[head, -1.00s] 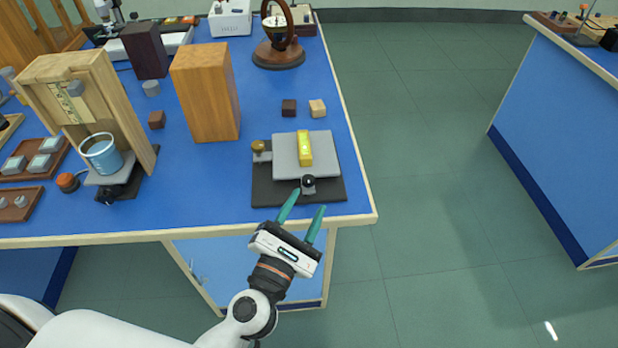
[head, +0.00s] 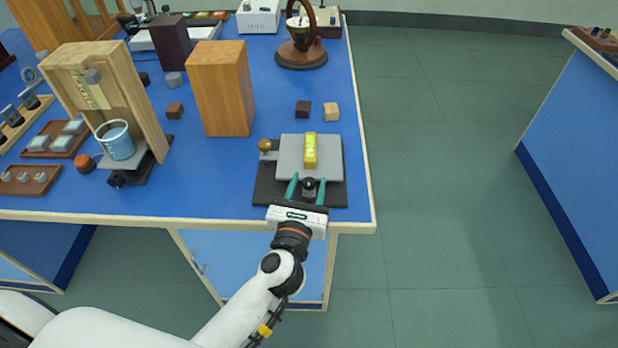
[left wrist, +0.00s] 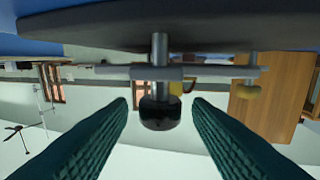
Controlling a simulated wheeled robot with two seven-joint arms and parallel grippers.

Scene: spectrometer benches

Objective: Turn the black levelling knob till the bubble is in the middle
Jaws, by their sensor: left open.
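The black levelling knob (head: 308,184) is at the front of the grey levelling plate (head: 291,163), which sits over a dark base (head: 265,190). A yellow spirit level (head: 310,152) lies on the plate; its bubble is too small to place. A brass knob (head: 265,146) is at the plate's left. My left gripper (head: 307,182) is open, one finger on each side of the black knob. In the left wrist view the black knob (left wrist: 160,113) hangs on a metal shaft between the two fingertips (left wrist: 160,104), with gaps on both sides. My right gripper is not in view.
A tall wooden block (head: 222,90) stands behind and left of the plate. Two small cubes, dark (head: 303,108) and light (head: 331,111), lie behind it. A wooden stand with a blue cup (head: 116,141) is further left. The bench's right edge (head: 367,170) is close.

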